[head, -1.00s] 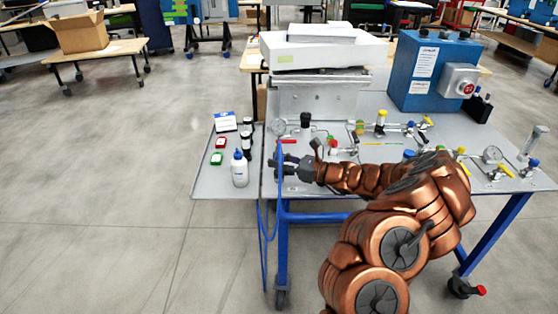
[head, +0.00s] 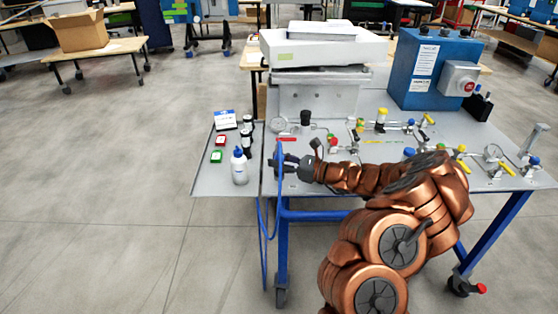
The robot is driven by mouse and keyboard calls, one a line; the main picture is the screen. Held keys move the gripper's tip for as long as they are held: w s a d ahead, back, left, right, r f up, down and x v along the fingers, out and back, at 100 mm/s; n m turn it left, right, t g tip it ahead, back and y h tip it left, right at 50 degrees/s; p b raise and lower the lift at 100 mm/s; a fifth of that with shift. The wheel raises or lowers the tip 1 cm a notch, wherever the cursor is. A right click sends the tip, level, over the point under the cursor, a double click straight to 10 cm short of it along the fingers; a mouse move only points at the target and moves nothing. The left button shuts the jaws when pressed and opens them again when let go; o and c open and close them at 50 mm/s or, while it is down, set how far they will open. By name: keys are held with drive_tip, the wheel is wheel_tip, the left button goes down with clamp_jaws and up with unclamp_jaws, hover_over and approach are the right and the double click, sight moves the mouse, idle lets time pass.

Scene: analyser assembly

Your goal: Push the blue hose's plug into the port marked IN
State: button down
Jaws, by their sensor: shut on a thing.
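My gripper (head: 284,162) is at the left end of my copper arm, above the front left part of the grey panel table (head: 340,202). It is shut on the end of the blue hose (head: 266,240). The hose rises to the fingers and hangs down in front of the table edge in a long loop towards the floor. The plug itself is too small and too covered by the fingers to make out. I cannot read any port marked IN. Several fittings and valves stand on the panel behind and to the right of my gripper.
A white bottle (head: 239,168) and small red and green boxes stand on the left side shelf (head: 208,184). A pressure gauge (head: 278,125) and a black knob (head: 305,118) are behind my gripper. A blue box (head: 430,75) stands at the back right.

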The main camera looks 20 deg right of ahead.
drive_tip(key=c, duration=0.8)
unclamp_jaws()
drive_tip(key=shift+c, duration=0.2)
drive_tip(key=shift+d, duration=0.1)
